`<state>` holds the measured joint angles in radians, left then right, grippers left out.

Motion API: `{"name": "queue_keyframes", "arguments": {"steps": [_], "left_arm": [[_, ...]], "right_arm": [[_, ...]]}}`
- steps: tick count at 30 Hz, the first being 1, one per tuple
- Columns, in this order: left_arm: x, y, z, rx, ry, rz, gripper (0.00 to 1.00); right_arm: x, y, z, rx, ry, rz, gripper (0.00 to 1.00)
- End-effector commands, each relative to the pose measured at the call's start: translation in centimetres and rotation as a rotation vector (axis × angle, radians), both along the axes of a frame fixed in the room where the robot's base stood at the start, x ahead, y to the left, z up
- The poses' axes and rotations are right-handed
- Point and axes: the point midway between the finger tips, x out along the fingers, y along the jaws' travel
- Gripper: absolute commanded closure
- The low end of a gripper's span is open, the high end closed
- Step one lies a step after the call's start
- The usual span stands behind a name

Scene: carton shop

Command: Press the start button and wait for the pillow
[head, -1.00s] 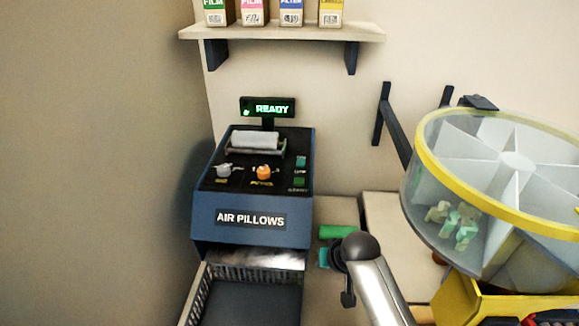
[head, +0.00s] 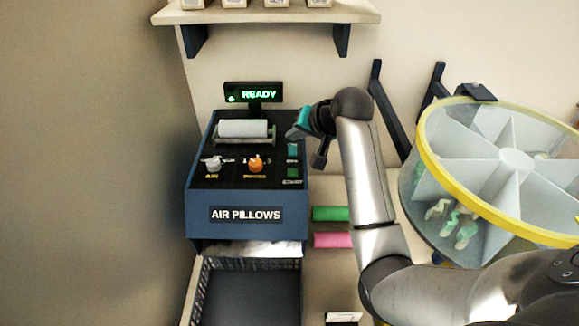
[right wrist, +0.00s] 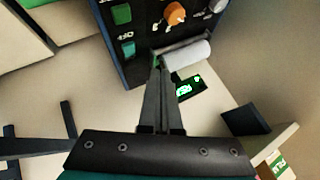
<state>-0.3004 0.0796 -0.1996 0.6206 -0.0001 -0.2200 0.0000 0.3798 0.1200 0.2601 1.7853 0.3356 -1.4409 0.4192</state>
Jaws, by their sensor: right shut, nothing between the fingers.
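The blue air pillow machine (head: 197,215) stands against the wall, its display (head: 255,94) reading READY in green. Its black top carries a white film roll (head: 243,128), a grey knob (head: 213,164), an orange knob (head: 256,163), and two square buttons on the right edge, one teal (head: 292,150) and one green (head: 293,173). White film (head: 262,248) shows at the front mouth. My right gripper (head: 291,134) is over the panel's back right. In the right wrist view its fingers (right wrist: 160,66) are together and empty, near the roll, apart from both buttons. My left gripper is not in view.
A dark basket (head: 250,290) sits below the mouth and looks empty. Green (head: 331,214) and pink (head: 332,240) rolls lie right of the machine. A yellow-rimmed divided drum (head: 428,158) stands at right. A shelf (head: 265,14) hangs above.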

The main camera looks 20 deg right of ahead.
Motion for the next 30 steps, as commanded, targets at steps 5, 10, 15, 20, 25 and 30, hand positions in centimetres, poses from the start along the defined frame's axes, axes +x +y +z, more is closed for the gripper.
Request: {"name": "queue_keyframes", "arguments": {"steps": [5, 10, 15, 20, 25, 30], "left_arm": [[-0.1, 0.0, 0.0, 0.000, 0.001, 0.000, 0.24], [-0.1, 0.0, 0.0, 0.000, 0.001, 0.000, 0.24], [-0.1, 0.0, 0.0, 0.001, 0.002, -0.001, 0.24], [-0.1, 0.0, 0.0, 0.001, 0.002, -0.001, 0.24], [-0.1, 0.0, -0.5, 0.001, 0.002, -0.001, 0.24], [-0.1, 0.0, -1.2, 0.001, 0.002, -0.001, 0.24]], "right_arm": [[0.0, 0.0, -0.1, -0.001, 0.001, -0.001, 1.00], [0.0, 0.0, -0.5, 0.000, 0.002, 0.001, 1.00], [-0.1, 0.1, -2.3, 0.001, 0.005, 0.001, 1.00], [-0.1, 0.0, -4.6, 0.000, 0.005, 0.000, 1.00], [-0.1, 0.0, -7.0, -0.002, 0.002, 0.000, 1.00], [0.0, 0.0, -8.5, -0.002, 0.002, 0.000, 1.00]]}}
